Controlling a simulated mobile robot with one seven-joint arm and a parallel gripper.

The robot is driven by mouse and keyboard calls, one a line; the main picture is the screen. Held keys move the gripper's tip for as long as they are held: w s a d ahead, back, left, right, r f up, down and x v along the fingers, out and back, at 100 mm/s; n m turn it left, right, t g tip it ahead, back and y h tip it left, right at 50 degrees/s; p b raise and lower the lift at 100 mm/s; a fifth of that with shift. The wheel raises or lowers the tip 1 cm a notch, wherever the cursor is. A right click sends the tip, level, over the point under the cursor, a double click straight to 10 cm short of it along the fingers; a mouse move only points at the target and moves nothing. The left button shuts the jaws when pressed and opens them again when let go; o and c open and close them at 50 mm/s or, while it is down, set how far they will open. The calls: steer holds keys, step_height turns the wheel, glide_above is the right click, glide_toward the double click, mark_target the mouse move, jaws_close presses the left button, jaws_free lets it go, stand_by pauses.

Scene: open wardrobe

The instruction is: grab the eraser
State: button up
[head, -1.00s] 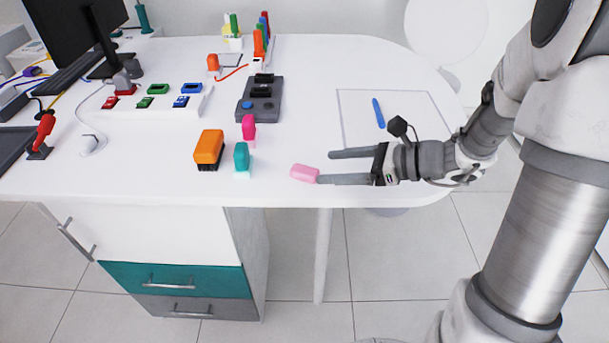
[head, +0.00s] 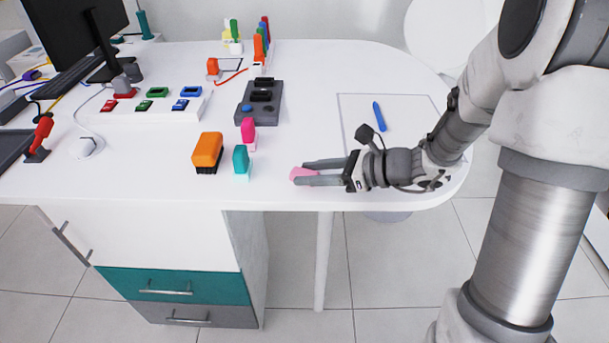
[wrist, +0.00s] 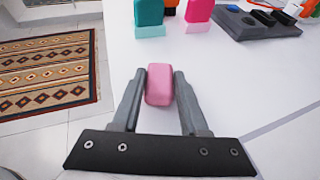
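The pink eraser (head: 301,173) is a small rounded block on the white table, near its front edge. My gripper (head: 304,172) reaches in from the right, low over the table, with one finger on each side of the eraser. In the wrist view, the eraser (wrist: 159,84) fills the gap between the fingertips of my gripper (wrist: 159,78), and both fingers appear to touch its sides. The eraser still seems to rest on the table top. In the head view, the fingers partly hide it.
A teal block (head: 241,160), a pink upright block (head: 248,133) and an orange brush-like block (head: 207,151) stand to the left. A dark grey holder (head: 259,101) is behind them. A blue pen (head: 379,116) lies behind my gripper. The table's front edge is close.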

jaws_close()
